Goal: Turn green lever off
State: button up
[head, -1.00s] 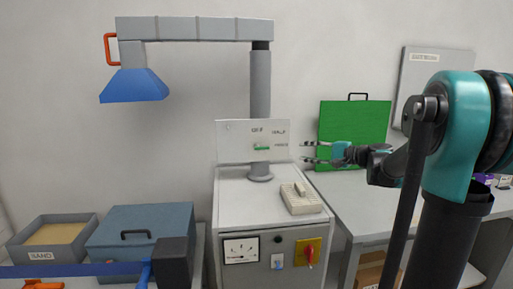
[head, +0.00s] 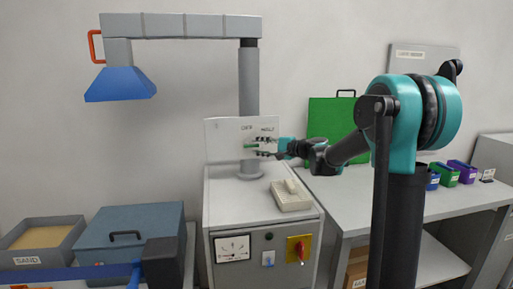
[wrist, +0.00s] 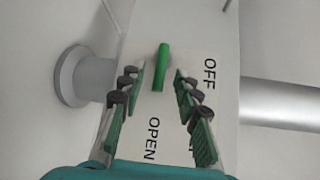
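The green lever (head: 251,146) is on the white panel (head: 225,136) at the top of the grey cabinet. In the head view it lies roughly level, just left of my gripper (head: 264,146). In the wrist view the lever (wrist: 162,67) stands clear ahead of my gripper (wrist: 160,95), between the lines of the two fingers. The fingers are apart with nothing seen between them. The panel lettering reads "OFF" and "OPEN" in the wrist view; a third word is mostly hidden by a finger.
A grey post (head: 249,85) rises behind the panel. A beige keyed device (head: 291,195) sits on the cabinet top below my gripper. A green case (head: 325,117) stands on the table at right. A dial and a red switch (head: 300,250) are on the cabinet front.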

jog(key=shift+w+a+f, duration=0.1)
jog(key=shift+w+a, duration=0.2)
jog(key=shift+a, duration=0.3)
jog(key=shift+c, duration=0.6)
grip_shut()
